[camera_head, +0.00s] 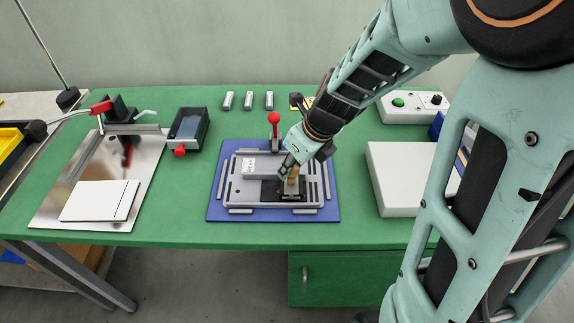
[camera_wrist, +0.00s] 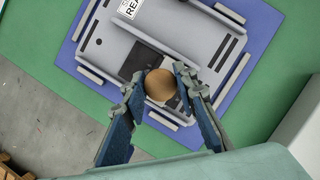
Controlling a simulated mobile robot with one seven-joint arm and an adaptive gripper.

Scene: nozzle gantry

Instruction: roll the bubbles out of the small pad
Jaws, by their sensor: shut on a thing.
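My gripper (camera_head: 289,172) is shut on a tan, wood-coloured handle (camera_head: 291,186). In the wrist view the handle's round end (camera_wrist: 160,85) sits between the two fingers. I take it for the roller, but its lower end is hidden. It stands over a dark flat pad (camera_head: 270,191) on a grey fixture plate (camera_head: 235,194). In the wrist view, part of the dark pad (camera_wrist: 134,62) shows beside the handle. I cannot tell whether the held tool touches the pad, and any bubbles are too small to see.
The fixture lies on a blue mat (camera_head: 215,210) on the green bench. A red-knobbed lever (camera_head: 274,120) stands behind it. At left are a metal plate with white sheets (camera_head: 95,201) and a black tray (camera_head: 188,128). A white block (camera_head: 405,180) and button box (camera_head: 410,107) are right.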

